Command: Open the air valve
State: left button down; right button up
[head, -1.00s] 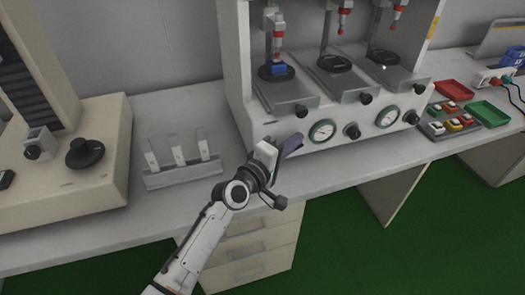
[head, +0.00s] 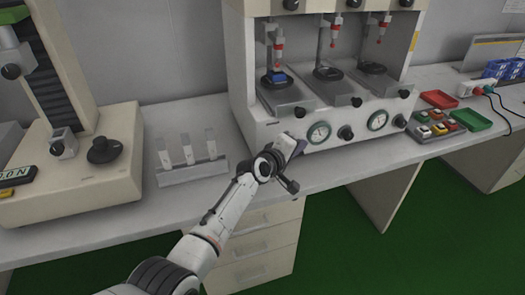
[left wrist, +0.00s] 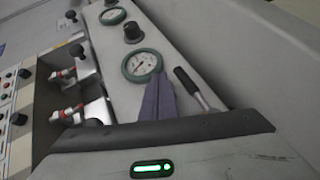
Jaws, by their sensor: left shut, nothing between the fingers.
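The test machine (head: 270,128) is a white bench unit with round green-rimmed gauges and black knobs on its front panel. A lever with a black grip and a metal stem (left wrist: 190,84), which looks like the air valve, shows in the left wrist view, right of the nearest gauge (left wrist: 142,64). I cannot make it out in the head view, where my arm covers that area. My left gripper (head: 299,148) is in front of the panel's lower left, beside the left gauge (head: 318,132). Its purple fingers (left wrist: 158,101) are shut and empty, left of the lever. Contact cannot be told. My right gripper is not in view.
A rack with upright strips (head: 192,173) stands on the bench to the left, beside a larger beige machine (head: 85,175). Red and green trays (head: 472,119) and a button box (head: 436,126) lie to the right. The bench's front strip is mostly clear.

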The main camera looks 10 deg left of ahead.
pick_arm(q)
jog(key=shift+w, duration=0.1)
dwell(0.3)
jog(key=p+v, duration=0.3)
jog(key=v, duration=0.7)
dwell(0.6)
